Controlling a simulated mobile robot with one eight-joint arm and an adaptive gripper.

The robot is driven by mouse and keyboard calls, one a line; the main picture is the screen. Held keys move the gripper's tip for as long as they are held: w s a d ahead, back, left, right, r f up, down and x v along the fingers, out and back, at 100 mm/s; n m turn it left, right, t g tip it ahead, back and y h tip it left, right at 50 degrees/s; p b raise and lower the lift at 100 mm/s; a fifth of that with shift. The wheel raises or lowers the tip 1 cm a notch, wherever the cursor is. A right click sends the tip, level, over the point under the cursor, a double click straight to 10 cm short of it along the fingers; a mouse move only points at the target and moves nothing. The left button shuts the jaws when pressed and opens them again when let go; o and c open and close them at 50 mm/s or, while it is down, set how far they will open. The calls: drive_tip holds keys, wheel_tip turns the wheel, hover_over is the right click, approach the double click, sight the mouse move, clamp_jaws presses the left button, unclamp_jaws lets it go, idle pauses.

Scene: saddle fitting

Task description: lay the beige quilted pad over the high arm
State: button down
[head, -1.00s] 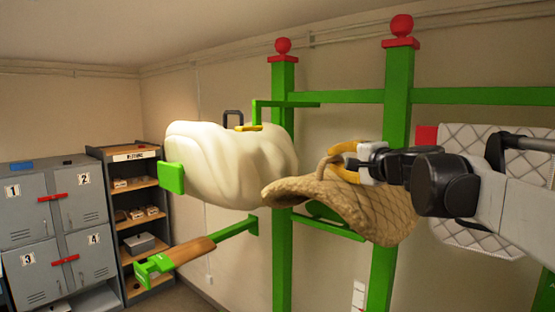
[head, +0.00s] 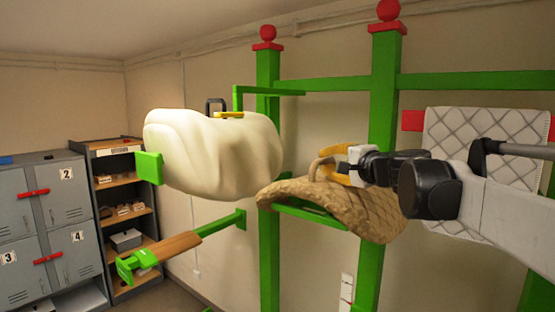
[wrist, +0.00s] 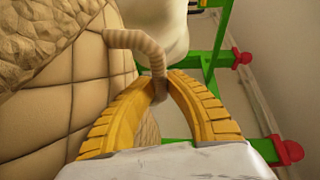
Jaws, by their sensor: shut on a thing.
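The beige quilted pad (head: 375,215) hangs from my gripper (head: 338,165), right of the high arm. My gripper's yellow fingers are shut on the pad's tan loop (wrist: 133,40). In the wrist view the fingertips (wrist: 163,88) meet on the loop, and the quilted side (wrist: 65,95) fills the left. The high arm shows a green end block (head: 149,168); a bulky cream cover (head: 210,150) hides most of the rest. The pad's left tip is near the cover's lower right; I cannot tell if they touch.
Two green posts (head: 384,90) with red tops stand by the wall. A lower arm (head: 165,247) with a wooden top juts out below. A white quilted pad (head: 450,125) hangs at right. Grey lockers (head: 65,195) and a shelf (head: 125,225) stand at left.

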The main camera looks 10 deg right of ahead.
drive_tip(key=shift+s+a+r, duration=0.1)
drive_tip(key=shift+s+a, duration=0.1)
drive_tip(key=shift+s, duration=0.05)
drive_tip(key=c, duration=1.4)
unclamp_jaws()
drive_tip(key=shift+w+d, duration=0.1)
drive_tip(key=shift+w, duration=0.05)
